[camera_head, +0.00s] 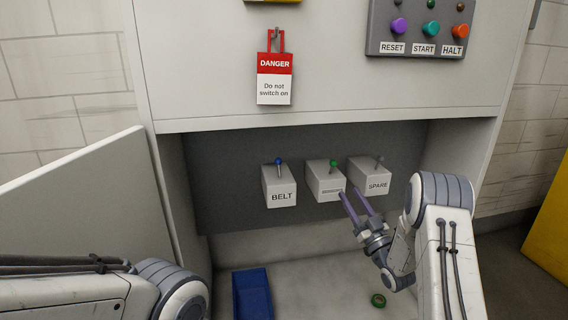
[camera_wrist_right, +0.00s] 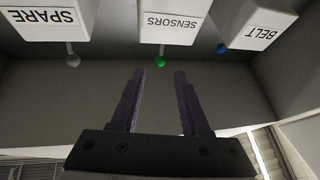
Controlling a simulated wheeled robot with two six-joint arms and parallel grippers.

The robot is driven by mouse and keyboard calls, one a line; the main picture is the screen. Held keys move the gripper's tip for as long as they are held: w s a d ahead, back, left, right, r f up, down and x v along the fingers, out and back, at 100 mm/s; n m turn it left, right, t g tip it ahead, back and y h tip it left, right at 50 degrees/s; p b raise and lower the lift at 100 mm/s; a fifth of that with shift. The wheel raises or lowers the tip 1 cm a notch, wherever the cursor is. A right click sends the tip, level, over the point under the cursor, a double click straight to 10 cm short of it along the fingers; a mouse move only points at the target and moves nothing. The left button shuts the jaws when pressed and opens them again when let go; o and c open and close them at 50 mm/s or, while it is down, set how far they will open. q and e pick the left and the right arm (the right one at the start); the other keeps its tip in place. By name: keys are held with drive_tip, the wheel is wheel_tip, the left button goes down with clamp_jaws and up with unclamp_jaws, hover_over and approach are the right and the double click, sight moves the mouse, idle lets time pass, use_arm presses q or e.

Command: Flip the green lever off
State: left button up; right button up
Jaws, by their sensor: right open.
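The green lever (camera_head: 334,163) stands up from the middle box (camera_head: 326,184), whose label is partly hidden in the head view. The wrist view, upside down, shows the green lever (camera_wrist_right: 159,61) beneath the box labelled SENSORS (camera_wrist_right: 168,22). My right gripper (camera_head: 351,192) is open and empty, just in front of and below the middle box. In the wrist view the fingers of my right gripper (camera_wrist_right: 160,73) point towards the green knob, which appears between their tips. I cannot tell whether they touch it. My left gripper is out of view; only its arm shows at lower left.
The BELT box (camera_head: 279,187) with a blue lever (camera_head: 278,162) is on the left, the SPARE box (camera_head: 369,178) with a grey lever (camera_head: 379,161) on the right. A blue tray (camera_head: 239,291) and a green roll (camera_head: 378,300) lie below. A danger tag (camera_head: 274,84) hangs above.

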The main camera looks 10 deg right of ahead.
drive_tip(key=s+a+f+m+g+h, duration=0.1)
drive_tip(key=a+f+m+g+h, duration=0.1)
drive_tip(key=a+f+g+h, duration=0.5)
drive_tip(key=s+a+f+m+g+y, duration=0.15)
drive_tip(key=s+g, duration=0.45)
drive_tip(key=s, duration=0.6)
drive_tip(key=s+a+f+m+g, duration=0.1)
drive_tip(key=s+a+g, duration=0.35)
drive_tip(key=s, duration=0.75)
drive_tip(key=s+a+r+n+g, duration=0.3)
drive_tip(key=s+a+n, duration=0.1)
drive_tip(key=s+a, duration=0.35)
drive_tip(key=s+a+r+n+g, duration=0.2)
drive_tip(key=s+a+r+n, duration=0.15)
drive_tip(key=s+a, duration=0.4)
use_arm(q)
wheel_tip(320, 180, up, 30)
drive_tip(key=p, duration=3)
use_arm(e)
wheel_tip(320, 180, up, 29)
drive_tip(key=s+d, duration=0.1)
drive_tip(key=d, duration=0.1)
drive_tip(key=shift+r+y, duration=0.15)
drive_tip(key=shift+y, duration=0.3)
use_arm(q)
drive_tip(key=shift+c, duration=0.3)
use_arm(e)
drive_tip(key=shift+s, duration=0.1)
